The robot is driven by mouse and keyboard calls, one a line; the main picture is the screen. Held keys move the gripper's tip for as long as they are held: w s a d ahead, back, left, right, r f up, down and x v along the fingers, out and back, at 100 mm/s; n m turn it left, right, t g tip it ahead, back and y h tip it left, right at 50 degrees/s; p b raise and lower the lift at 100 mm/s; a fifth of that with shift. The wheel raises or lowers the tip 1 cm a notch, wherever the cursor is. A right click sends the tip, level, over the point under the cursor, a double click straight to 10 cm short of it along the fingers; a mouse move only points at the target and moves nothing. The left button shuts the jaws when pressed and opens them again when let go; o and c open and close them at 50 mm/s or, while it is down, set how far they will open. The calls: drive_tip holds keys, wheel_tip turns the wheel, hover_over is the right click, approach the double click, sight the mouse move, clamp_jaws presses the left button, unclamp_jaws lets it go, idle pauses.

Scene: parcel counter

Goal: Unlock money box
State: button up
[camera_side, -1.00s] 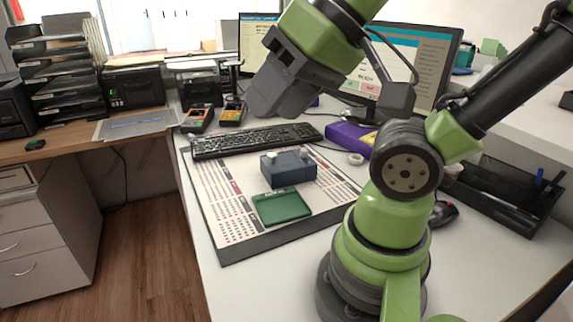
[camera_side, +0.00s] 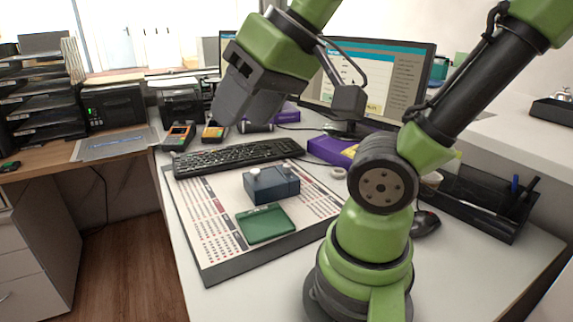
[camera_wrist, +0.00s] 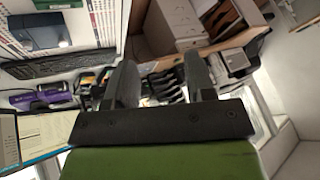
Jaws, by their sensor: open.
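The money box (camera_side: 271,187) is a small dark blue box standing on a printed mat on the desk. A small pale knob-like part shows at its upper left edge; I cannot tell if it is a lock or a key. The box also shows at the upper left of the wrist view (camera_wrist: 36,32). A green tray or lid (camera_side: 265,224) lies flat just in front of the box. My gripper (camera_side: 232,118) is open and empty, raised above the keyboard, up and left of the box and apart from it. Its two fingers show in the wrist view (camera_wrist: 160,80).
The printed mat (camera_side: 205,225) lies under the box. A keyboard (camera_side: 238,155) runs behind it. Card terminals (camera_side: 179,136) stand at the back left, a monitor (camera_side: 375,80) at the back. A purple box (camera_side: 328,150), a tape roll (camera_side: 338,172), a mouse (camera_side: 425,223) and a black organizer (camera_side: 480,205) are to the right.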

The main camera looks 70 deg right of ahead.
drive_tip(key=w+d+g+h, duration=0.2)
drive_tip(key=w+d, duration=0.5)
drive_tip(key=d, duration=0.1)
drive_tip(key=n+g, duration=0.3)
drive_tip(key=g, duration=0.2)
hover_over(287, 165)
wheel_tip(287, 165, down, 16)
drive_tip(key=shift+y, duration=0.3)
wheel_tip(287, 165, down, 10)
drive_tip(key=shift+f, duration=0.1)
clamp_jaws()
